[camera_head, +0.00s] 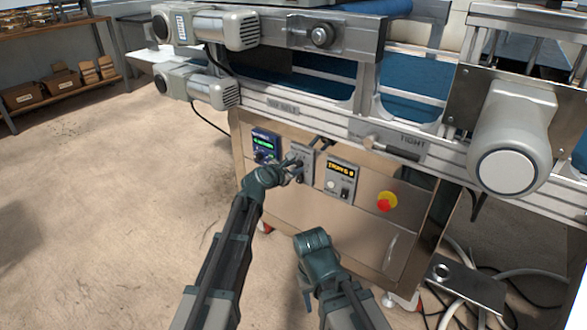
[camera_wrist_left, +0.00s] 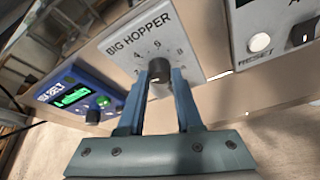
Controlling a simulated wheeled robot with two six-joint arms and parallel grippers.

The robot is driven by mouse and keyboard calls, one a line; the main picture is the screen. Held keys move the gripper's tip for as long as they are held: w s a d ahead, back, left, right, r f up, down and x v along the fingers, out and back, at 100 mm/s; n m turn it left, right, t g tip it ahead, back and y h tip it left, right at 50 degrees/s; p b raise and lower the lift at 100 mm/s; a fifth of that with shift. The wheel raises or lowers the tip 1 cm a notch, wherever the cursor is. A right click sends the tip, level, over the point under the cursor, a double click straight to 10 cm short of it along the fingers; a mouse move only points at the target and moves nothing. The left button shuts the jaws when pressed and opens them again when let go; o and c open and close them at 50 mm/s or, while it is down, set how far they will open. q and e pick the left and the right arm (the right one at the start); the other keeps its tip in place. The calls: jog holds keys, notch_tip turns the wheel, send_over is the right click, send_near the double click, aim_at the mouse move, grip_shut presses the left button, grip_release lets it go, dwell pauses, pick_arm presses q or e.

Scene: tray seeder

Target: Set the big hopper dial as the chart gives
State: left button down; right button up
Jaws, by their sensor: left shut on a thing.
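The big hopper dial (camera_wrist_left: 158,70) is a dark round knob on a light grey plate marked "BIG HOPPER" (camera_wrist_left: 128,48), with numbers around it. In the left wrist view my left gripper (camera_wrist_left: 160,85) has its two blue-grey fingers on either side of the knob, shut on it. In the head view my left gripper (camera_head: 297,168) reaches the same grey panel (camera_head: 303,152) on the cabinet front and partly hides the dial. The pointer's exact setting is hard to read. My right arm is low in front of the cabinet; its fingertips cannot be made out. No chart can be made out.
A blue display unit (camera_head: 265,143) with green text sits left of the dial plate, and a grey panel with an amber display (camera_head: 341,169) sits right. A red and yellow stop button (camera_head: 386,202) is farther right. A lever (camera_head: 374,143) and the conveyor are above.

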pick_arm(q)
jog(key=shift+s+d+f+m+t+y+b, duration=0.1)
jog(key=shift+m+t+y+b, duration=0.25)
jog(key=shift+m+t+b, duration=0.6)
jog(key=shift+s+d+f+m+t+y+b, duration=0.1)
jog(key=shift+m+t+y+b, duration=0.45)
jog(key=shift+m, duration=0.85)
jog(key=shift+d+f+m+t+y+b, duration=0.1)
jog(key=shift+m+t+y+b, duration=0.15)
jog(key=shift+m+b, duration=0.8)
jog(key=c, duration=0.6)
grip_release()
jog(key=shift+r, duration=0.1)
jog(key=p+v, duration=0.2)
jog(key=v, duration=1.1)
jog(key=shift+s+a, duration=0.1)
jog(key=shift+s, duration=0.3)
